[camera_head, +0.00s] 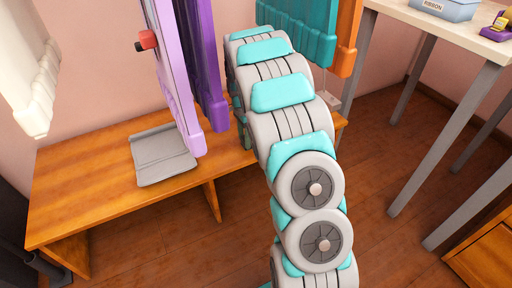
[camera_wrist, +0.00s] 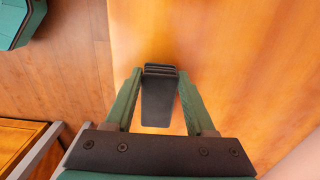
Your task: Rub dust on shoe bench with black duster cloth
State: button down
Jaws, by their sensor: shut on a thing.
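The shoe bench (camera_head: 100,190) is a low orange-brown wooden bench along the wall in the head view. Its top also fills the right of the wrist view (camera_wrist: 240,70). My gripper (camera_wrist: 161,73) has its green fingers shut on the black duster cloth (camera_wrist: 158,103), a dark folded strip between them. The cloth is over the bench top; I cannot tell whether it touches. In the head view my arm hides the gripper and cloth. No dust stands out clearly in either view.
A grey tray-like piece (camera_head: 162,155) lies on the bench. Lilac (camera_head: 170,75), purple (camera_head: 207,75), teal (camera_head: 305,30) and orange (camera_head: 347,40) garments hang above it. A white garment (camera_head: 38,95) hangs at left. A table (camera_head: 445,25) with a blue ribbon box (camera_head: 447,8) stands right.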

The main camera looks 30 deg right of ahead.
jog(key=shift+s+f+b, duration=0.2)
jog(key=shift+s+b, duration=0.1)
jog(key=shift+s, duration=2.05)
jog(key=shift+d+r, duration=0.1)
jog(key=shift+r, duration=0.55)
jog(key=shift+r+p, duration=0.15)
jog(key=shift+p, duration=0.15)
jog(key=shift+w, duration=0.1)
